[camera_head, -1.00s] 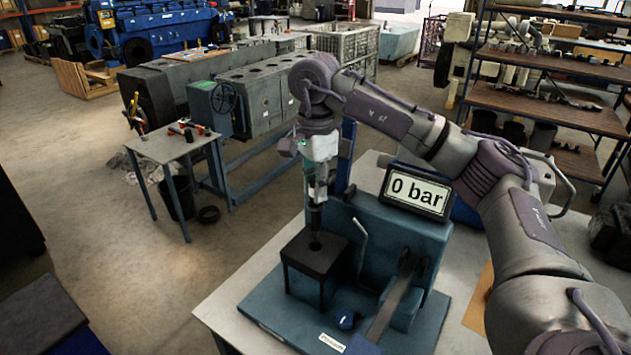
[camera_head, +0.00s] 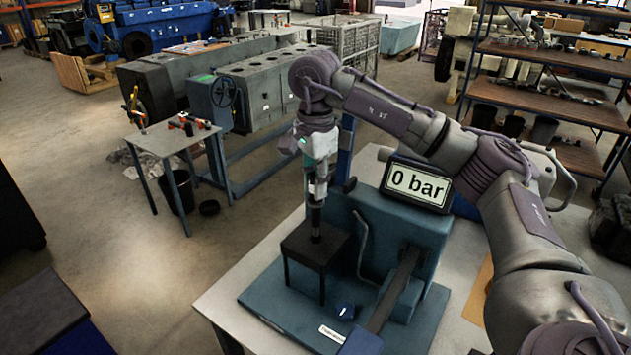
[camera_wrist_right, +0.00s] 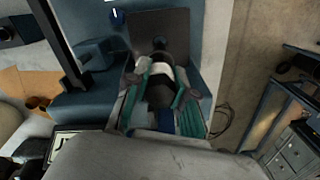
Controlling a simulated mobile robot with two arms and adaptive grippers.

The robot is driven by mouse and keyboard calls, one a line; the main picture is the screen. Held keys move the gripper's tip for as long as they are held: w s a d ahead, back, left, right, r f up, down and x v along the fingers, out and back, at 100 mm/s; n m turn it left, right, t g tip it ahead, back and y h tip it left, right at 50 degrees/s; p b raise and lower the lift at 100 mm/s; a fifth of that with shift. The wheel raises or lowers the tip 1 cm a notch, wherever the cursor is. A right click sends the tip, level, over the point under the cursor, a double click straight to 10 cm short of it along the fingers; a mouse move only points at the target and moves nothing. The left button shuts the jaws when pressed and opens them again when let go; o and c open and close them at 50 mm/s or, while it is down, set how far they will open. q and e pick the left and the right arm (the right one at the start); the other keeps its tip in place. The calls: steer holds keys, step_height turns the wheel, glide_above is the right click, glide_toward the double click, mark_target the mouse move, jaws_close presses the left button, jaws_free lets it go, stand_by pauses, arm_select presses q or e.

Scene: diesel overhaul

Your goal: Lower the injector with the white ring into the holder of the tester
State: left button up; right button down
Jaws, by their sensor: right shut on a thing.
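My right gripper (camera_head: 318,183) is shut on the dark injector (camera_head: 316,218) and holds it upright over the tester. In the wrist view the injector (camera_wrist_right: 160,92) sits between the teal-edged fingers of this gripper (camera_wrist_right: 163,100), with a pale band at its far part. The holder (camera_head: 302,249) is a black block on legs on the tester's blue base (camera_head: 270,305). The injector's lower end meets the hole in the block's top and covers it; how deep it sits cannot be told. My left gripper is not in view.
The tester's display (camera_head: 417,187) reads 0 bar, right of the holder.

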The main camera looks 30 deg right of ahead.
mark_target(316, 235)
steer(key=shift+f, duration=0.1)
steer(key=shift+f+b, duration=1.15)
steer(key=shift+f, duration=0.5)
steer(key=shift+f+b, duration=1.1)
steer(key=shift+f, duration=0.8)
steer(key=shift+f+b, duration=0.9)
steer(key=shift+f, duration=0.3)
steer(key=c, duration=0.5)
jaws_free()
